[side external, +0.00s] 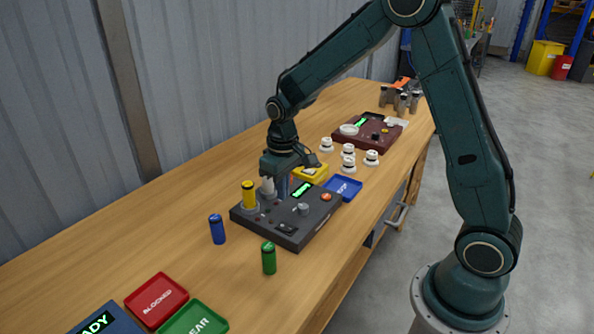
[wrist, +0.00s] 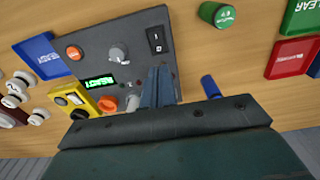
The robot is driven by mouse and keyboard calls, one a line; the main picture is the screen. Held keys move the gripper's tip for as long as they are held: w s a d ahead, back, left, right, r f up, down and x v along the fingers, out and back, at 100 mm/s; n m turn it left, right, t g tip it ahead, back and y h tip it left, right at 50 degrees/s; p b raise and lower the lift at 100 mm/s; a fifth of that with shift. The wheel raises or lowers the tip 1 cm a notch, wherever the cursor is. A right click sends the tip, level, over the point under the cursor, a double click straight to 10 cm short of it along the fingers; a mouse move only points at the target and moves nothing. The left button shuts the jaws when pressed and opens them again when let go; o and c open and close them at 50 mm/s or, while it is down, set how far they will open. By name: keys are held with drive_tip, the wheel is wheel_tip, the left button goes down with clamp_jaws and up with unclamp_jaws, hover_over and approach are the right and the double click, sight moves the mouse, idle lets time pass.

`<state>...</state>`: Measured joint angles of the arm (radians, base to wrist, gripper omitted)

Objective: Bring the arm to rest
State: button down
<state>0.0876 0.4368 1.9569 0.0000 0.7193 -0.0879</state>
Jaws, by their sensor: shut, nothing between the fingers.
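My gripper (side external: 284,190) is shut and empty, pointing down low over the dark grey control panel (side external: 268,222). Its fingers (wrist: 157,86) are together in the wrist view; whether they touch the panel, I cannot tell. The panel has a lit green display (side external: 302,189), a grey knob (side external: 303,209) and an orange button (side external: 326,197). A yellow cylinder (side external: 249,195) stands upright at the panel's left, and a whitish piece (side external: 267,187) is beside my fingers. The wrist view shows the panel (wrist: 140,45) too; my gripper body hides its near edge there.
A blue cylinder (side external: 217,229) and a green cylinder (side external: 268,258) stand on the bench. A blue tray (side external: 345,183) and yellow box (side external: 313,172) adjoin the panel. White round pieces (side external: 348,150) and a maroon unit (side external: 353,138) lie beyond. Red (side external: 156,300) and green (side external: 194,321) trays are nearer.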

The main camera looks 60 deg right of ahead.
drive_tip(key=s+a+r+t, duration=0.3)
drive_tip(key=s+r+t, duration=0.1)
drive_tip(key=s+r, duration=1.2)
drive_tip(key=s+r+t, duration=0.1)
drive_tip(key=s, duration=0.7)
drive_tip(key=shift+a+r, duration=0.2)
drive_tip(key=shift+a, duration=0.15)
